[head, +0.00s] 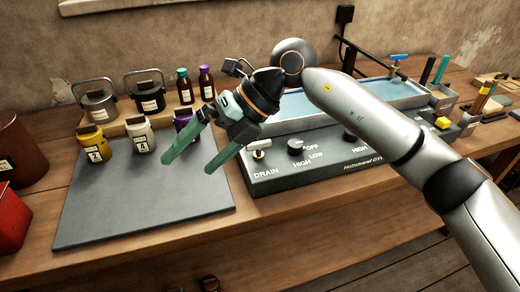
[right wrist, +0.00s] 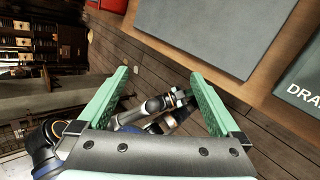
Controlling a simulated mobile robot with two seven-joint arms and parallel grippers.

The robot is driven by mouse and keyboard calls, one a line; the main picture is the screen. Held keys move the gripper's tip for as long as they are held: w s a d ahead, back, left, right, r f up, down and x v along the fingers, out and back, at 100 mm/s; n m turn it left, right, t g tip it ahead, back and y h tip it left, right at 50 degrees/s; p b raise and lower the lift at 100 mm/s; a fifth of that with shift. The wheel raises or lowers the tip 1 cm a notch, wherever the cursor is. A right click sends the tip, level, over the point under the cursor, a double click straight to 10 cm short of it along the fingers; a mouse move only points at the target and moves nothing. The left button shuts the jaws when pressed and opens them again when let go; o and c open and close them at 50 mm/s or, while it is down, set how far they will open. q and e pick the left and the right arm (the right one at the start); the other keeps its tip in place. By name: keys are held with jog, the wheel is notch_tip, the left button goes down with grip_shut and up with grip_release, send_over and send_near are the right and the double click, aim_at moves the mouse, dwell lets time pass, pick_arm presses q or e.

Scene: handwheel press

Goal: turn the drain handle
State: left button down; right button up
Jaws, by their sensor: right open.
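My left gripper does not show in the head view.
The grey mat (head: 145,210) is bare in front, with small jars (head: 139,134) at its back. A knob (head: 296,145) stands right of the handle. Behind the panel is a long basin (head: 300,103) with a blue-handled tap (head: 399,58). Red containers (head: 12,222) stand at far left.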

jog(key=w+d+t+h+b, duration=0.2)
jog(key=w+d+t+h, duration=0.2)
jog(key=w+d, duration=0.15)
jog(key=m+t+h, duration=0.2)
jog(key=h, duration=0.2)
send_near(259, 143)
jog(key=x, duration=0.8)
jog(key=shift+b, duration=0.3)
jog(key=c, duration=1.3)
